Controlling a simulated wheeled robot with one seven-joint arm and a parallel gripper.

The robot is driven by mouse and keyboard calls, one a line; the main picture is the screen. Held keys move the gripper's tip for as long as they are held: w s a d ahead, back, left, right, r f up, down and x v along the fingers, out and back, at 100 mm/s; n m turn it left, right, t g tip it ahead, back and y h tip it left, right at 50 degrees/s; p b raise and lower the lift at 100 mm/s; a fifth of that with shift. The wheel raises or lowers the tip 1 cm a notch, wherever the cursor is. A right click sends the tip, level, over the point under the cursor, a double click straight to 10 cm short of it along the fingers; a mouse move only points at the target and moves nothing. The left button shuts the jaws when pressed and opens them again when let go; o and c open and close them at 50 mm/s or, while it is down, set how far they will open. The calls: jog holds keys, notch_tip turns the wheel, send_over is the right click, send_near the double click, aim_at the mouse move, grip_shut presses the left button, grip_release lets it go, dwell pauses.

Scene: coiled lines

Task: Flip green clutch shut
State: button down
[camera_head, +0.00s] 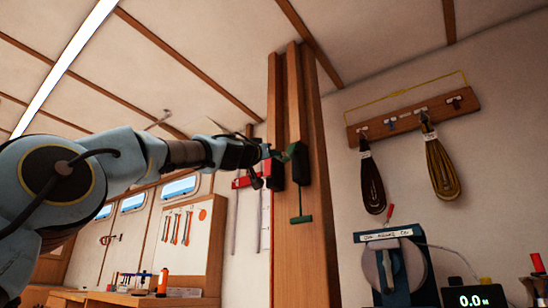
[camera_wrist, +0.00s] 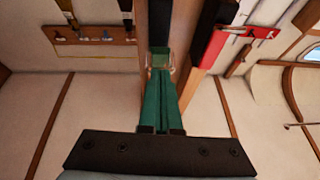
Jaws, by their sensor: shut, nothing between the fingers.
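The green clutch shows in the head view as a black body (camera_head: 301,164) on the wooden post, with a green T-shaped piece (camera_head: 301,219) hanging below it. In the wrist view, a small green block (camera_wrist: 159,57) lies just beyond my fingertips, under a black bar. My gripper (camera_head: 276,153) is at the post, level with the upper part of the clutch; in the wrist view its long green fingers (camera_wrist: 161,74) lie together, shut and empty. I cannot tell whether the fingertips touch the green part. My fingers partly hide the clutch there.
A rack (camera_head: 412,114) with coiled lines hangs on the right wall. A blue winch-like machine (camera_head: 390,262) stands below.

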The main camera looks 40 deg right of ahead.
jog(key=w+d+f+b, duration=0.1)
jog(key=d+f+b, duration=0.1)
jog(key=d+f, duration=0.2)
jog(key=shift+w+d+f, duration=0.3)
jog(key=shift+d+f, duration=0.1)
jog(key=shift+d, duration=0.7)
jog(key=shift+b, duration=0.3)
